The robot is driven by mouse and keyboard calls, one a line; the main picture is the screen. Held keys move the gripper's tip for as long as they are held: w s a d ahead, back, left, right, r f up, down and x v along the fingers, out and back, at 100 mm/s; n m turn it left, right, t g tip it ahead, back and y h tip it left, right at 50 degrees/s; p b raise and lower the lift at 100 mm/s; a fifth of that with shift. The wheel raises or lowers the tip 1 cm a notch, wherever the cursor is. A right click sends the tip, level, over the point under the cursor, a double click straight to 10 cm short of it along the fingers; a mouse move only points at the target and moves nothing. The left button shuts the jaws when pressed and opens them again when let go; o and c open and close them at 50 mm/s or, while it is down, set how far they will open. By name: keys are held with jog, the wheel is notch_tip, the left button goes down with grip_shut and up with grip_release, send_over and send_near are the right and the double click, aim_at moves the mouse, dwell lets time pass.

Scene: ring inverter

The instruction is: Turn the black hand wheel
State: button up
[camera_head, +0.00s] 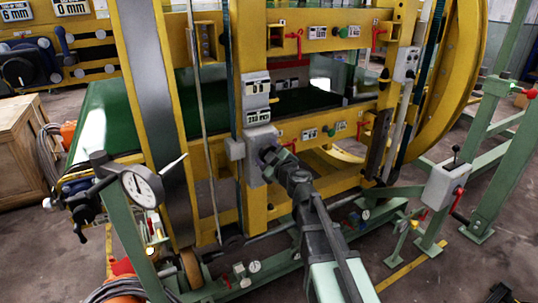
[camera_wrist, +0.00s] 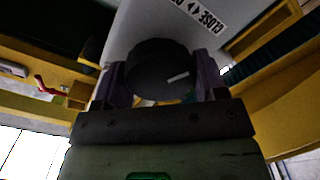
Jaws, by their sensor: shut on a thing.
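The black hand wheel (camera_wrist: 158,66) fills the space between my fingers in the wrist view. It is dark and round, with a short pale mark on its face. My gripper (camera_wrist: 160,82) is shut on it, one finger on each side. The wheel sits on a light grey housing (camera_wrist: 150,22) with a label reading CLOSE and an arrow; the rest of the label is cut off. In the head view my gripper (camera_head: 274,163) meets the grey box (camera_head: 257,141) on the yellow upright, and mostly hides the wheel.
Yellow beams with red levers (camera_head: 296,40) surround the housing. A round dial gauge (camera_head: 142,187) on a green stand is at the left. A grey lever box (camera_head: 446,186) stands at the right. A wooden crate (camera_head: 20,150) is at the far left.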

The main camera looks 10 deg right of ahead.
jog(key=shift+n, duration=0.3)
jog(key=o, duration=0.9)
jog(key=shift+o, duration=0.2)
jog(key=shift+s, duration=0.1)
jog(key=v, duration=1)
jog(key=shift+s, duration=0.35)
jog(key=shift+d, duration=0.1)
